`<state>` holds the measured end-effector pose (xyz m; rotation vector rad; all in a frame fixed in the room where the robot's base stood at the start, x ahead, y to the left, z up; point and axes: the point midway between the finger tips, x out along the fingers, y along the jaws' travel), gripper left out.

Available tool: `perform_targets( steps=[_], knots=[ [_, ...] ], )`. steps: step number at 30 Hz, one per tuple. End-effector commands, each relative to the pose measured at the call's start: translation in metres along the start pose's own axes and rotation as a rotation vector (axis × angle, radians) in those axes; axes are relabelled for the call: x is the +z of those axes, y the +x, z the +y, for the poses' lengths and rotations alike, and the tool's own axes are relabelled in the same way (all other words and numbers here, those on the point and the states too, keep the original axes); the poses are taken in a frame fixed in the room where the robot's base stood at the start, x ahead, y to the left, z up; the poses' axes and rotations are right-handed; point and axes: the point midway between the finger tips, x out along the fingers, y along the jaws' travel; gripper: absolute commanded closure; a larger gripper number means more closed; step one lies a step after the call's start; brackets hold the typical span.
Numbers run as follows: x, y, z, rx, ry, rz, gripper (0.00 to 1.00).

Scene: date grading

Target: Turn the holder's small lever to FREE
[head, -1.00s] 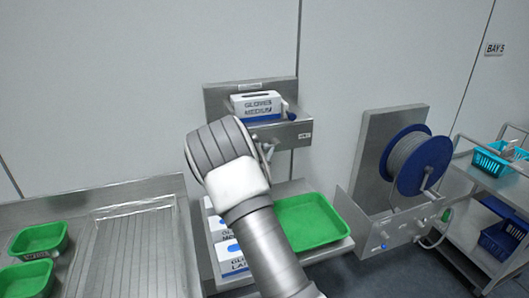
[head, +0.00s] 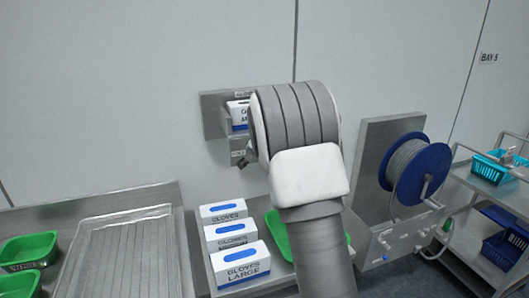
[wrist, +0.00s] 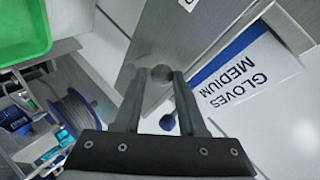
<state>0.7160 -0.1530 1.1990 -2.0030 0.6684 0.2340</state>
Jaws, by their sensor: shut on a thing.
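The glove holder (head: 213,118) is a grey metal bracket on the wall, with a white and blue medium gloves box (head: 238,113) in it. My arm hides its right part in the head view. In the wrist view the holder's metal face (wrist: 190,40) lies beyond my fingers, with the gloves box (wrist: 240,80) to the right. My gripper (wrist: 159,75) is shut on a small round grey knob (wrist: 160,73), which seems to be the small lever's end. A dark blue ball knob (wrist: 168,122) shows between the fingers, nearer their base. The lever's setting cannot be read.
Several glove boxes (head: 240,262) stand on the shelf below, beside a green tray (head: 278,238) partly behind my arm. A blue hose reel (head: 415,168) is mounted to the right. A trolley (head: 490,190) with baskets stands at the far right.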

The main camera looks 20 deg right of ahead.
Motion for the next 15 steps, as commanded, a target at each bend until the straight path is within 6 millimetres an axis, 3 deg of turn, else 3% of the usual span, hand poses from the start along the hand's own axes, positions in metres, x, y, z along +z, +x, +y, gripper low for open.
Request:
perform_targets(
  steps=[15],
  knots=[
    [-0.030, 0.005, 0.001, 0.047, 0.410, -0.260, 1.00]
  ],
)
